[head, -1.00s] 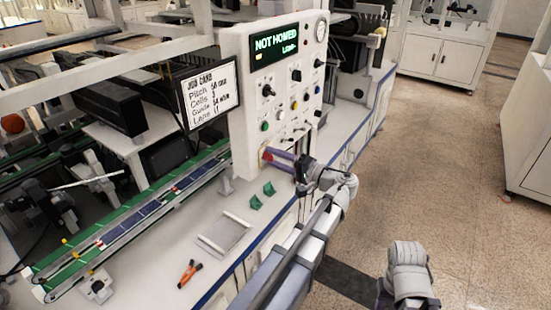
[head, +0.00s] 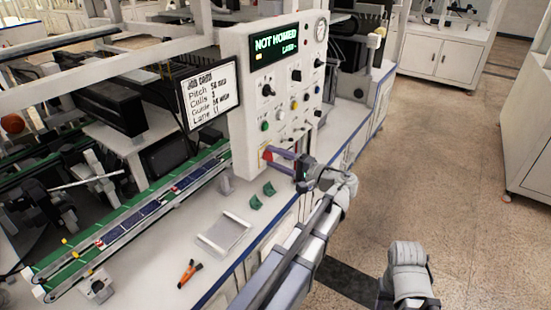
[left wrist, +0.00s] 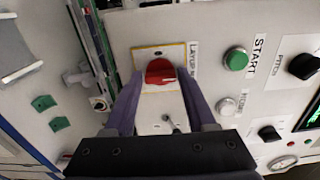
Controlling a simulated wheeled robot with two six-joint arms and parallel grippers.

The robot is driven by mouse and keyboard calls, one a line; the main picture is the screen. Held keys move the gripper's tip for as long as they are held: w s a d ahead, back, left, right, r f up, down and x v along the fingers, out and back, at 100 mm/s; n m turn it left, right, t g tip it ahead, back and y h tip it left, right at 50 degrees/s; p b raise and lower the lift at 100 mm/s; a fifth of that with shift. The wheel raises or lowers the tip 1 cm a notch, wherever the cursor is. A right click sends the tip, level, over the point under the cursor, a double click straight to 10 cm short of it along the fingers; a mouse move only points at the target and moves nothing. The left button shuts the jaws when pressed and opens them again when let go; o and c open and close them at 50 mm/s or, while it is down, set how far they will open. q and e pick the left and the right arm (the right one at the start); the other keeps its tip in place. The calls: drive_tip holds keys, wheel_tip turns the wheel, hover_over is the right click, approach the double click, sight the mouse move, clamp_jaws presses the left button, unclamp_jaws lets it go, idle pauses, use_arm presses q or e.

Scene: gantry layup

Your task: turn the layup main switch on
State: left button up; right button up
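The layup main switch is a red rotary knob (left wrist: 160,71) on a yellow-edged plate, beside a partly hidden label reading "LAYUP M". In the head view the red knob (head: 267,153) is low on the white control panel, partly behind my fingers. My left gripper (left wrist: 161,82) is open, with one purple finger on each side of the knob and small gaps visible; I cannot tell whether either finger touches it. In the head view my left gripper (head: 280,157) reaches the panel from the right.
A green START button (left wrist: 236,59), a white button (left wrist: 227,106) and black knobs sit beside the switch. A small toggle (left wrist: 170,123) lies between my fingers. The panel display (head: 275,46) reads NOT HOMED. Green brackets (head: 263,195) and an orange-handled tool (head: 189,272) lie on the bench.

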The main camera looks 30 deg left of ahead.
use_arm(q)
drive_tip(key=shift+o, duration=1.4)
drive_tip(key=d, duration=0.8)
drive_tip(key=shift+s, duration=0.3)
drive_tip(key=shift+a, duration=0.1)
drive_tip(key=s+d+f+m+h+p, duration=0.1)
drive_tip(key=s+d+f+h+p, duration=0.15)
drive_tip(key=d+f+h, duration=0.2)
drive_tip(key=s+d+f+m+h+p, duration=0.1)
drive_tip(key=s+d+f+h, duration=0.25)
drive_tip(key=f, duration=0.25)
drive_tip(key=s+d+f+h+p, duration=0.1)
drive_tip(key=s+d+f+h, duration=0.2)
drive_tip(key=d, duration=0.4)
drive_tip(key=s+d+f+g+h+p, duration=0.1)
drive_tip(key=s+d+f+h, duration=0.1)
drive_tip(key=s+d+h, duration=0.3)
drive_tip(key=s+d, duration=0.2)
drive_tip(key=shift+s+d+f+m+h, duration=0.15)
drive_tip(key=shift+d+f+m+h, duration=0.15)
drive_tip(key=shift+f+m+h, duration=0.1)
